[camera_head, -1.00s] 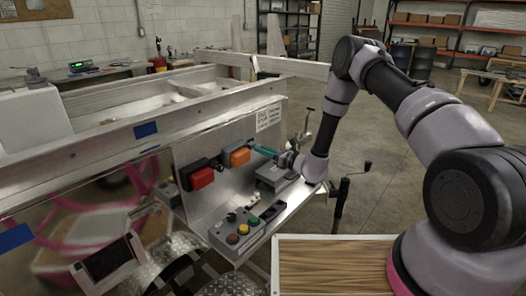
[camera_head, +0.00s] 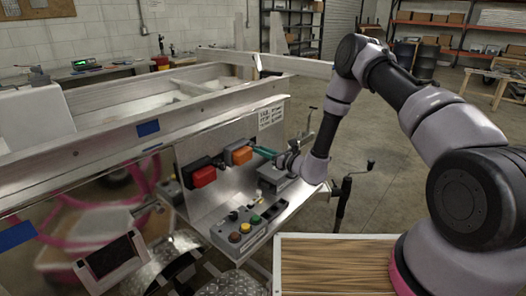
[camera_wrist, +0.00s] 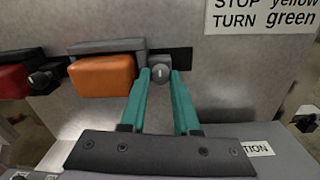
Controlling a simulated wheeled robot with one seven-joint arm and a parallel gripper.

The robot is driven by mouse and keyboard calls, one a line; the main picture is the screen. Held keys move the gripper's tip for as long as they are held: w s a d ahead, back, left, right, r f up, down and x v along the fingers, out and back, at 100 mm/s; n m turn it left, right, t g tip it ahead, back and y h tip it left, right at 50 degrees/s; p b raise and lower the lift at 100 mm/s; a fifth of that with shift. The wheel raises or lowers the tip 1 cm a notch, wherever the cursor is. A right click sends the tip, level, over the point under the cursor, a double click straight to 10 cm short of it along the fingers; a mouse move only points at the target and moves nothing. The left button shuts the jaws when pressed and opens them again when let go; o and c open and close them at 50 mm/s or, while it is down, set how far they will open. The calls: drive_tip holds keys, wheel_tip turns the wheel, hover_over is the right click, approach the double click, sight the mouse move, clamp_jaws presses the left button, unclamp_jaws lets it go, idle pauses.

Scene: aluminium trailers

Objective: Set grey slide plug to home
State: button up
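In the head view my gripper (camera_head: 263,153) reaches the panel right of the orange block (camera_head: 241,155), and the knob is too small to make out.
A red block (camera_head: 203,177) with a black knob (camera_wrist: 46,79) is left of the orange one. A button box (camera_head: 239,229) with coloured buttons stands on the ledge below. A grey box (camera_head: 277,184) lies under my wrist. A printed sign (camera_wrist: 262,14) is above right.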

drive_tip(key=o, duration=0.4)
drive_tip(key=shift+s+a, duration=0.15)
drive_tip(key=shift+s, duration=0.05)
drive_tip(key=shift+c, duration=0.2)
